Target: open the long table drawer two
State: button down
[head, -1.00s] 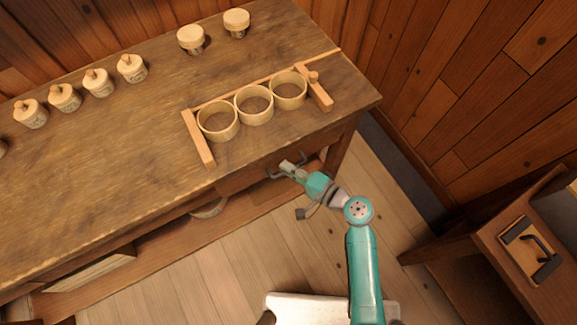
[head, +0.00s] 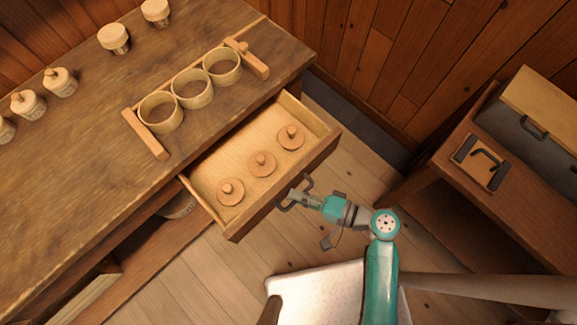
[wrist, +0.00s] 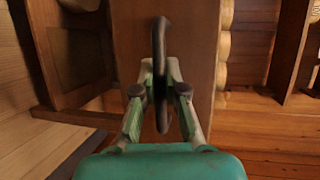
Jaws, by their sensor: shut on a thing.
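The long table drawer (head: 282,190) stands pulled well out from the front of the long wooden table (head: 75,165). Inside lie three round wooden lids with knobs, one of them the middle lid (head: 262,163). My gripper (head: 299,199) is at the drawer's front and is shut on its dark bar handle (head: 284,206). In the wrist view the two fingers of my gripper (wrist: 160,92) close around the handle (wrist: 160,40), with the drawer front (wrist: 200,45) behind it.
A wooden rack with three ring holders (head: 192,88) sits on the table above the drawer. Several lidded jars (head: 60,82) stand farther back. A side cabinet (head: 530,150) with a black-handled block (head: 480,162) stands at the right. Plank floor (head: 240,262) shows below the drawer.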

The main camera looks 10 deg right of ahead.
jog(key=shift+s+d, duration=0.45)
jog(key=shift+s, duration=0.15)
jog(key=shift+s+d, duration=0.4)
jog(key=shift+s, duration=0.2)
jog(key=c, duration=1.2)
grip_release()
jog(key=v, duration=0.7)
jog(key=shift+d, duration=0.15)
jog(key=shift+s, duration=0.15)
